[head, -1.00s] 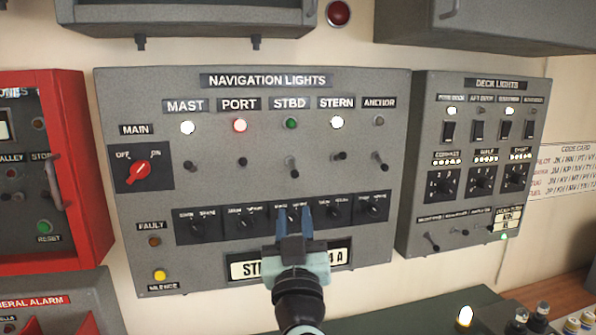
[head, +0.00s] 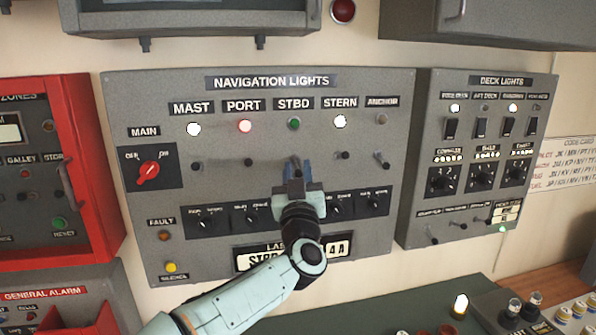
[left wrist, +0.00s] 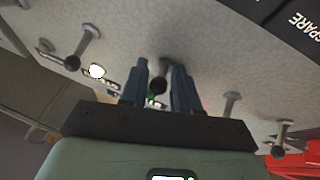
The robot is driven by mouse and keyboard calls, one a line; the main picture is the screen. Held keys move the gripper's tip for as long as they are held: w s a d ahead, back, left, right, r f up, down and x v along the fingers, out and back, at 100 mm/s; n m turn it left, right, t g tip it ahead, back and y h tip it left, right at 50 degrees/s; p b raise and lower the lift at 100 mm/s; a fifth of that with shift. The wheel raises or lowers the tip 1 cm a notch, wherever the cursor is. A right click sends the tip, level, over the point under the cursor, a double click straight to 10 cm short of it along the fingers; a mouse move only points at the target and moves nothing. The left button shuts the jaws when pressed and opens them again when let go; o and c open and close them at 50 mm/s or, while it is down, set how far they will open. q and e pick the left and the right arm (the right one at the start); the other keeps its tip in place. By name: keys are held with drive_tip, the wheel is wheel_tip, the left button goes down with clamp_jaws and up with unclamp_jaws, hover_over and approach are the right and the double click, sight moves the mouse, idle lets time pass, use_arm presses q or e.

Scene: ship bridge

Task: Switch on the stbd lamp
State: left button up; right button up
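The navigation lights panel (head: 350,220) is on the wall ahead. Its STBD lamp (head: 294,124) is dull green, without the bright glow of the MAST, PORT and STERN lamps. The STBD toggle lever (head: 297,165) below it points downward, partly hidden by my left gripper (head: 295,180). In the left wrist view, the blue fingers of my left gripper (left wrist: 160,85) are apart, one on each side of the STBD lever (left wrist: 159,88). Small gaps seem to remain beside the knob; contact is not clear. My right gripper is not in view.
Neighbouring levers for PORT (head: 248,162) and STERN (head: 342,155) stand close on either side. A row of rotary knobs (head: 245,215) lies below. The deck lights panel (head: 410,200) is to the right, a red cabinet (head: 85,180) to the left.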

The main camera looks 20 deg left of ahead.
use_arm(q)
drive_tip(key=shift+s, duration=0.1)
clamp_jaws()
drive_tip(key=g, duration=0.1)
drive_tip(key=r+g+h, duration=0.1)
drive_tip(key=g, duration=0.1)
drive_tip(key=shift+s+d+r+n, duration=0.1)
drive_tip(key=shift+r+n, duration=0.15)
drive_tip(key=shift+n, duration=0.15)
drive_tip(key=shift+r+n+g+h, duration=0.15)
drive_tip(key=shift+r+g+h, duration=0.25)
drive_tip(key=shift+g, duration=0.55)
drive_tip(key=shift+r+n+g+h, duration=0.2)
drive_tip(key=shift+g+h, duration=0.3)
drive_tip(key=shift+g, duration=0.45)
drive_tip(key=shift+r+g, duration=0.2)
drive_tip(key=shift+g, duration=0.1)
